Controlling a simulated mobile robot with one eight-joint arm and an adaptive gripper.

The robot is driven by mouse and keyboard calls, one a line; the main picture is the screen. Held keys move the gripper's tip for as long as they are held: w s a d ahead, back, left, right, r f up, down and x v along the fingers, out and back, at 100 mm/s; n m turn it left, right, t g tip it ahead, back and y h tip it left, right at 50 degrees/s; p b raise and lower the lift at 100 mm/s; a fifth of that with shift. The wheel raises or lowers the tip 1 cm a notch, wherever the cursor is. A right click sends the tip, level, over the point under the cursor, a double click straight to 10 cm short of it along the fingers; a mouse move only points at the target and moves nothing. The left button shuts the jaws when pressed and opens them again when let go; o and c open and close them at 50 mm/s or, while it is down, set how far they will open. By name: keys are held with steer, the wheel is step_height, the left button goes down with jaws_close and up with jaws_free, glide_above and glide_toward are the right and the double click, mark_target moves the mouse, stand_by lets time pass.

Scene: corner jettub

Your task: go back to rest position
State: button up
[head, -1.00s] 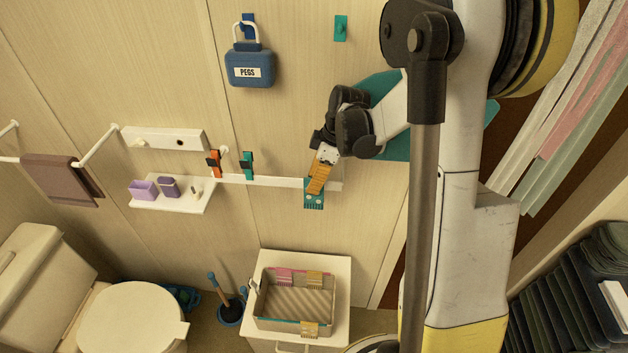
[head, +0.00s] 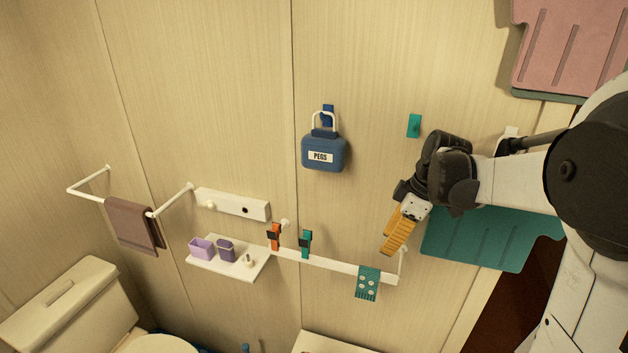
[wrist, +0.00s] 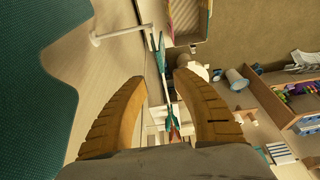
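My gripper (head: 392,248) has orange ribbed fingers and hangs near the wall, above the right end of the white rail (head: 335,263). In the wrist view the two fingertips (wrist: 160,80) are apart with nothing held between them. A teal piece with pale dots (head: 367,283) hangs on the rail, below and left of the fingers and apart from them. An orange clip (head: 275,236) and a teal clip (head: 305,243) sit further left on the rail.
A blue PEGS bag (head: 324,152) hangs on the wall to the left. A teal hook (head: 414,126) is above my gripper. A large teal mat (head: 480,240) hangs behind my arm. A white shelf (head: 228,265) and a towel bar (head: 88,190) stick out at left.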

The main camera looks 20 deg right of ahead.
steer(key=s+a+f+m+t+h+b, duration=0.2)
steer(key=s+a+f+m+t+b, duration=0.3)
steer(key=s+a+f+m+b, duration=0.6)
steer(key=s+a+f+b, duration=0.3)
steer(key=s+f+b, duration=0.1)
steer(key=b, duration=0.3)
steer(key=shift+s+h+b, duration=0.4)
steer(key=shift+s, duration=0.05)
